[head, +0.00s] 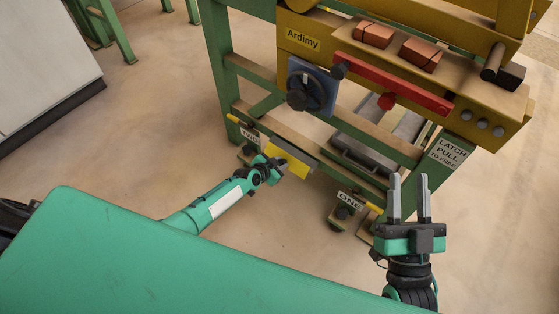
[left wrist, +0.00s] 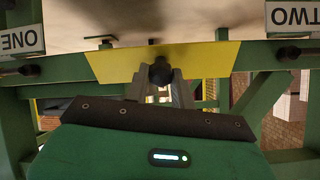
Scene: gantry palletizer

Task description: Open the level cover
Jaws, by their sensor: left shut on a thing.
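A yellow plate (head: 294,168), which appears to be the level cover, is on the lower front rail of the green frame, below a grey strip (head: 290,148). My left gripper (head: 279,166) is at this plate. In the left wrist view the yellow plate (left wrist: 110,62) spans the middle of the rail, and my left gripper (left wrist: 160,85) is shut on a black knob (left wrist: 160,70) at its centre. The level itself cannot be made out. My right gripper (head: 409,190) is open and empty, fingers up, in front of the frame's right side.
The labels TWO (head: 250,136) and ONE (head: 349,201) flank the plate, near dark feet. Above are a blue plate with a black handwheel (head: 306,90), a red bar (head: 400,83) and a LATCH PULL TO FREE label (head: 448,152). Floor in front is clear.

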